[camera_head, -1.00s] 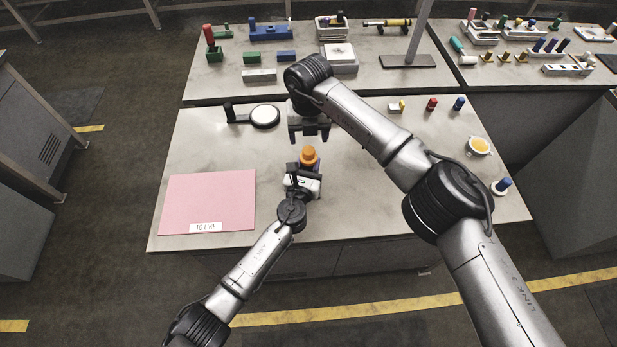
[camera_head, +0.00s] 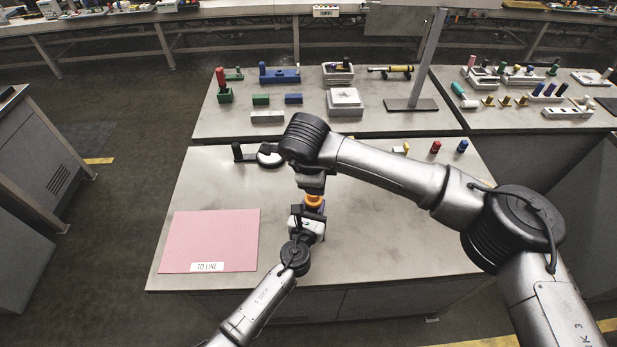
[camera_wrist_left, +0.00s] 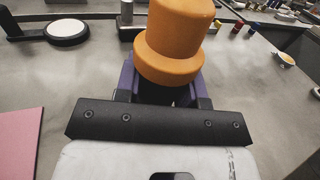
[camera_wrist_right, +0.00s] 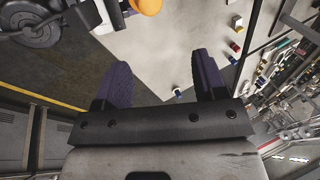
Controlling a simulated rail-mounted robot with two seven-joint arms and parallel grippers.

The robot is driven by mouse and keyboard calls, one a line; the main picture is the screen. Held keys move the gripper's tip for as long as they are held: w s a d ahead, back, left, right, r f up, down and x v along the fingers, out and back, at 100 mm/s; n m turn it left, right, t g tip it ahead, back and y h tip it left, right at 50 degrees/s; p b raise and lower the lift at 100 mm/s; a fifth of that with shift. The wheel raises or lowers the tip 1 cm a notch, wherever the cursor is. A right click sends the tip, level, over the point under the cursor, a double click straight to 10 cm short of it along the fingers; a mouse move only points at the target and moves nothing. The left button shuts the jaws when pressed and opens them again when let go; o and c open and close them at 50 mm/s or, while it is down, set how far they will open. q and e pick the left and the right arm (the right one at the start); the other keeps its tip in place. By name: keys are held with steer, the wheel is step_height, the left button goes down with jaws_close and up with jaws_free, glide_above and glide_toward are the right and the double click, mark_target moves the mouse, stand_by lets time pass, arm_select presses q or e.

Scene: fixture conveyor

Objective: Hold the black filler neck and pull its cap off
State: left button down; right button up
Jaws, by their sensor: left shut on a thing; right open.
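The orange cap (camera_head: 314,201) stands upright above my left gripper (camera_head: 307,214). It is large in the left wrist view (camera_wrist_left: 174,45) and cut off by the top edge of the right wrist view (camera_wrist_right: 147,5). The left gripper is shut on the black filler neck under the cap; only a dark strip of the neck (camera_wrist_left: 182,97) shows between the purple finger pads. My right gripper (camera_wrist_right: 160,68) is open and empty, its two purple fingers wide apart. In the head view it hangs just above the cap.
A pink mat (camera_head: 210,238) labelled TO LINE lies at the table's left. A black piece with a round white pad (camera_head: 270,160) sits behind the grippers. Small red (camera_head: 436,146) and blue (camera_head: 462,146) pegs stand at the back right. A post stand (camera_head: 411,104) rises from the table behind.

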steer(key=w+f+n, duration=0.1)
steer(key=f+n, duration=0.2)
steer(key=n, duration=0.2)
steer(key=w+f+n, duration=0.1)
steer(key=f+n, duration=0.3)
steer(key=n, duration=0.2)
steer(key=w+f+n, duration=0.1)
steer(key=f+n, duration=0.3)
steer(key=n, duration=0.1)
steer(key=shift+w+a+n+y, duration=0.1)
steer(key=shift+a+n+y, duration=0.2)
steer(key=shift+a+n, duration=0.1)
steer(key=shift+c, duration=0.2)
